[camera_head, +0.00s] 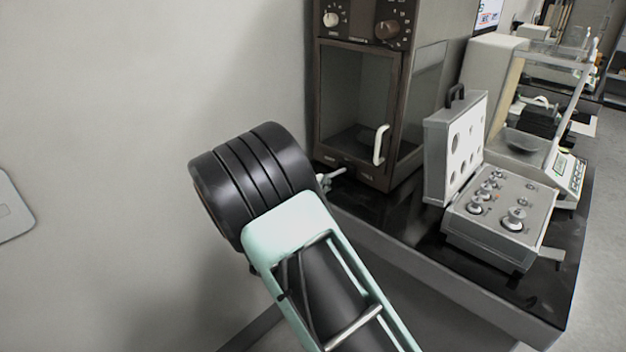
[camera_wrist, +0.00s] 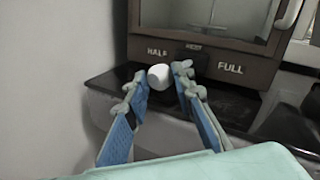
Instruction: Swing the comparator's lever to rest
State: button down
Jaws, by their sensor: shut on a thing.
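The comparator (camera_head: 360,95) is a tall brown cabinet with a glazed door and white handle; its lower front also shows in the wrist view (camera_wrist: 270,74). That front reads HALF, REST and FULL from left to right. The lever's white round knob (camera_wrist: 158,76) is in front of the HALF mark, left of REST. My gripper (camera_wrist: 160,81) has its two blue-padded fingers on either side of the knob and is shut on it. In the head view my gripper (camera_head: 329,179) shows small at the cabinet's lower left corner; the knob cannot be made out there.
The black tabletop (camera_head: 400,222) runs under the comparator. To its right stand an open grey weight case (camera_head: 490,215) with several knobbed weights and a balance (camera_head: 572,175). A bare wall (camera_head: 120,120) is on the left.

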jog(key=shift+s+d+h, duration=0.15)
jog(key=shift+s+d, duration=0.2)
jog(key=shift+d, duration=0.3)
jog(key=shift+s+d+h, duration=0.15)
jog(key=shift+s+d, duration=0.15)
jog(key=shift+d, duration=0.35)
jog(key=shift+d+r, duration=0.1)
jog(key=shift+d, duration=0.05)
jog(key=c, duration=1.7)
grip_release()
jog(key=shift+w, duration=0.15)
jog(key=shift+o, duration=0.2)
jog(key=shift+a, duration=0.2)
send_near(327, 198)
jog(key=r, duration=0.1)
jog(key=s+r, duration=0.2)
jog(key=shift+s+a+r, duration=0.1)
jog(key=shift+a+r, duration=0.15)
jog(key=shift+a, duration=0.05)
